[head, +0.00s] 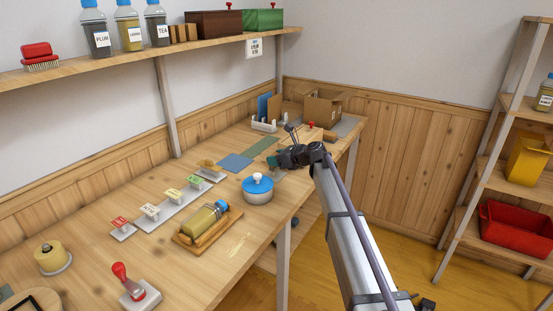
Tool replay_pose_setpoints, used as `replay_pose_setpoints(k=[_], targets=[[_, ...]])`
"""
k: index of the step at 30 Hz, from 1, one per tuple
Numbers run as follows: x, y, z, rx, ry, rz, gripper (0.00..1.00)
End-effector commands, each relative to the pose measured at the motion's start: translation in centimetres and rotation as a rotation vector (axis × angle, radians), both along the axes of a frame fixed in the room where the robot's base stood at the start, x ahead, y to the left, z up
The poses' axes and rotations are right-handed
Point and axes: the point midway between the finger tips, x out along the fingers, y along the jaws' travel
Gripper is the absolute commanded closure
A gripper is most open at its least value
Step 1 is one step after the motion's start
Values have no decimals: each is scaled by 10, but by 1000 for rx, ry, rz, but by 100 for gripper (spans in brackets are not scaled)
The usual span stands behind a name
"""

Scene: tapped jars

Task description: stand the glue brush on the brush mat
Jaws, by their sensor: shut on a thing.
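My gripper (277,160) is at the end of my arm, low over the back half of the bench, right of a blue mat and close to a green mat. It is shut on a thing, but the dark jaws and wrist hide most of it. I cannot clearly make out the glue brush. A flat blue mat (236,163) and a flat green mat (264,146) lie bare on the bench. A grey mat (348,125) lies farther back by a cardboard box. I cannot tell which is the brush mat.
A blue-lidded pot (257,190) stands just in front of my gripper. A jar (205,219) lies in a wooden tray (182,241). A white rack (265,125) and an open cardboard box (322,107) stand at the back.

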Motion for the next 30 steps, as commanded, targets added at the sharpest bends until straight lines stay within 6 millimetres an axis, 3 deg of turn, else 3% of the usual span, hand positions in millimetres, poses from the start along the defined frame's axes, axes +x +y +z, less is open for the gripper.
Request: replay_pose_setpoints(k=[30], targets=[[0, 0, -8, 0, 0, 0, 75]])
